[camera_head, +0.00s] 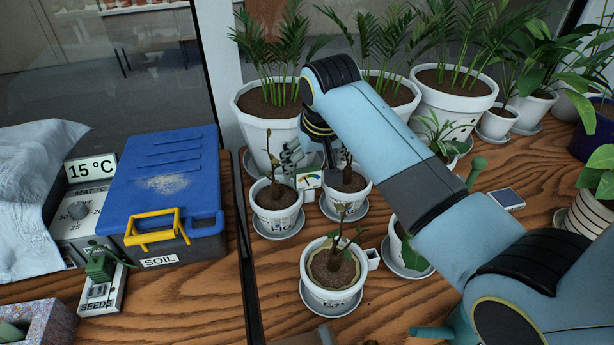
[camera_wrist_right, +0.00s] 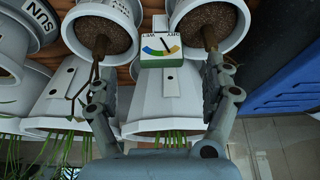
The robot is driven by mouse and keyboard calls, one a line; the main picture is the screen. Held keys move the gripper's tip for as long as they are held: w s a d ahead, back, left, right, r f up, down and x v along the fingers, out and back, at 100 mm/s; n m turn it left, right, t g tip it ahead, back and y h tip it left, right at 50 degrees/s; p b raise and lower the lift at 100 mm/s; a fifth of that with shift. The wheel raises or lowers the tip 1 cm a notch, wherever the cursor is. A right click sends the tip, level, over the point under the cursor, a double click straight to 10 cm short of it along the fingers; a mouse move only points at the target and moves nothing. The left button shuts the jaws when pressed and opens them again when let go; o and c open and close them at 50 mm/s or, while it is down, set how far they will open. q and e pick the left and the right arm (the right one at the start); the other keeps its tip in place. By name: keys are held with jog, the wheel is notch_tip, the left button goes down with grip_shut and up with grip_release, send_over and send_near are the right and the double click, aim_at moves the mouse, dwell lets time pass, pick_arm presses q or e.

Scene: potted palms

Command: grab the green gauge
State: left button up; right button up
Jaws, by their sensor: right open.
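The green gauge (camera_head: 308,181) is a small box with a white face and a coloured dial, standing between two small potted seedlings. It also shows in the right wrist view (camera_wrist_right: 162,54), near the top centre, with its dial facing the camera. My right gripper (camera_head: 309,156) reaches down just behind the gauge in the head view. In the wrist view its two fingers (camera_wrist_right: 157,66) are spread wide, one on each side of the gauge, and a gap shows on both sides. My left gripper is not in view.
Small white pots stand close to the gauge, left (camera_head: 276,207) and right (camera_head: 344,196), with another (camera_head: 333,292) in front. Large palm pots (camera_head: 270,120) stand behind. A blue soil box (camera_head: 165,170) is on the left. Bare wood (camera_head: 275,270) shows left of the front pot.

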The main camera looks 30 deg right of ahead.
aim_at(309, 170)
jog(key=shift+w+f, duration=0.2)
jog(key=shift+f, duration=0.25)
jog(key=shift+w+f, duration=0.2)
jog(key=shift+f, duration=0.05)
jog(key=x, duration=0.5)
jog(key=shift+w+r, duration=0.15)
jog(key=shift+w, duration=0.15)
jog(key=shift+c, duration=1.6)
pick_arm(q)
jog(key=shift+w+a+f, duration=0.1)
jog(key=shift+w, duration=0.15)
pick_arm(e)
jog(key=c, duration=0.8)
jog(key=shift+c, duration=0.2)
